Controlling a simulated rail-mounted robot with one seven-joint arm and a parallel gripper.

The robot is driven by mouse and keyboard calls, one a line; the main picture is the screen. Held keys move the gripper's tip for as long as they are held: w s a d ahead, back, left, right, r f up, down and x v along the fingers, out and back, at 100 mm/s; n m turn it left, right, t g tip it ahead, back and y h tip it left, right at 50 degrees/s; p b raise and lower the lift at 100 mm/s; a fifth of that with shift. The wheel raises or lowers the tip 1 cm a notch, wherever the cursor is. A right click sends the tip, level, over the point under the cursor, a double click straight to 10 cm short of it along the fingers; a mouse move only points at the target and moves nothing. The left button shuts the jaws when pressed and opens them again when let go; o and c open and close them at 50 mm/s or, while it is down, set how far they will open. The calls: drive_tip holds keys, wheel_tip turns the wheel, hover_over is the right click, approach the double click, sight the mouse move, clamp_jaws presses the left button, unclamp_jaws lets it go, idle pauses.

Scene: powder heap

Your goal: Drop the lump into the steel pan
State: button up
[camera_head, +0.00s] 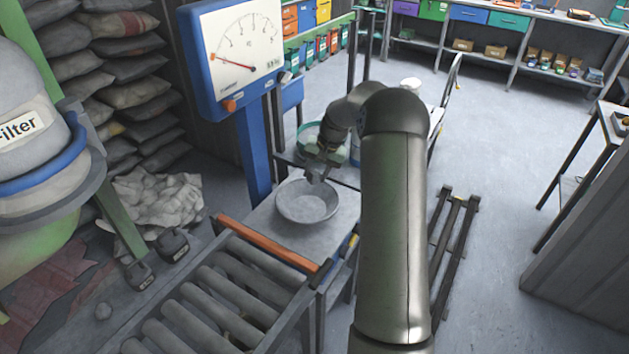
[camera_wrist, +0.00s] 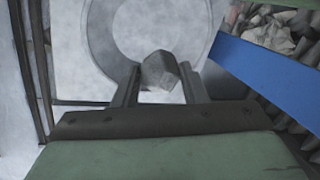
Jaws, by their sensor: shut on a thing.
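The steel pan (camera_head: 308,202) is a round, shallow grey dish on the scale's platform. My gripper (camera_head: 318,176) is above the pan's far edge in the head view. In the wrist view my gripper (camera_wrist: 158,82) is shut on the lump (camera_wrist: 158,71), a small grey angular block between the fingertips. Behind the lump the pan (camera_wrist: 97,35) shows as a grey ring, with part of its inside visible. In the head view the lump is too small to tell from the fingers.
A blue scale column with a dial (camera_head: 237,55) stands left of the pan. A roller conveyor (camera_head: 225,290) with an orange bar (camera_head: 266,243) lies in front. A teal-rimmed tub (camera_head: 308,137) is behind my gripper.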

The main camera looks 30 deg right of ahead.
drive_tip(key=shift+w+a+f, duration=0.15)
drive_tip(key=shift+a+f, duration=0.05)
drive_tip(key=shift+f, duration=0.35)
drive_tip(key=b, duration=0.3)
hover_over(314, 206)
drive_tip(key=shift+f, duration=2.85)
drive_tip(key=o, duration=1.1)
drive_tip(key=shift+o, duration=0.2)
drive_tip(key=shift+r, duration=0.1)
drive_tip(key=v, duration=1.7)
drive_tip(key=shift+r+b, duration=0.2)
drive_tip(key=shift+b, duration=0.2)
